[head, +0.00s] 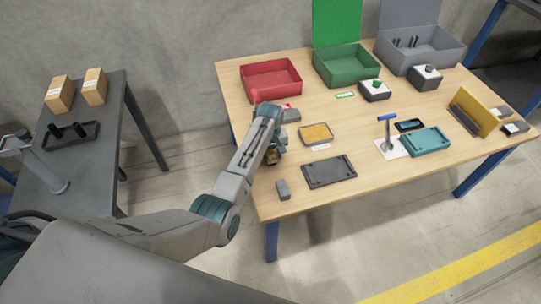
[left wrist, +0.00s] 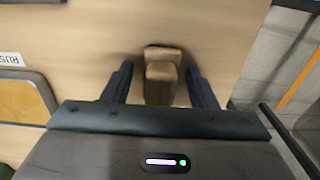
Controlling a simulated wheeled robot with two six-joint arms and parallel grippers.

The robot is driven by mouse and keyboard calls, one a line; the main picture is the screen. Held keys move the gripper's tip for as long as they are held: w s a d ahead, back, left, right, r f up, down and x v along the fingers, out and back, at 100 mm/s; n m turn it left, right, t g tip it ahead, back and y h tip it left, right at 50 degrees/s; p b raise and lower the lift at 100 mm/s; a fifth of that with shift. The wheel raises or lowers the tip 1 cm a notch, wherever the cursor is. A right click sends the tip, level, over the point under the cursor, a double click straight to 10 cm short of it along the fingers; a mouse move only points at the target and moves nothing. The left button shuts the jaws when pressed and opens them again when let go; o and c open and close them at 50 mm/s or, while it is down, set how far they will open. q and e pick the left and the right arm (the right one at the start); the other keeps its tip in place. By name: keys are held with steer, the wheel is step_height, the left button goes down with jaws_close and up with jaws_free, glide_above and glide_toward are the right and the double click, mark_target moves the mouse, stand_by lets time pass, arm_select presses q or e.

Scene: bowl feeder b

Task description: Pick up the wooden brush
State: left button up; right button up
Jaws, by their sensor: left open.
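The wooden brush (left wrist: 162,80) is a brown block-like piece on the light wood table, seen from above in the left wrist view. In the head view a small brown part of it (head: 272,157) shows beside my left gripper, mostly hidden by the wrist. My left gripper (left wrist: 159,76) is open, with one dark finger on each side of the brush and a gap on both sides. In the head view the left gripper (head: 274,150) is low over the table's left end. My right gripper is not in view.
A red bin (head: 271,80) stands behind the arm. A yellow-floored tray (head: 316,134), a dark tray (head: 329,172) and a small grey block (head: 283,190) lie nearby. A blue-handled tool (head: 387,130) stands near a teal tray (head: 427,141). Bare tabletop lies around the brush.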

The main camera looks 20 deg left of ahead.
arm_select(q)
steer(key=c, duration=1)
step_height(320, 180, up, 10)
steer(key=o, duration=0.4)
steer(key=shift+c, duration=1.5)
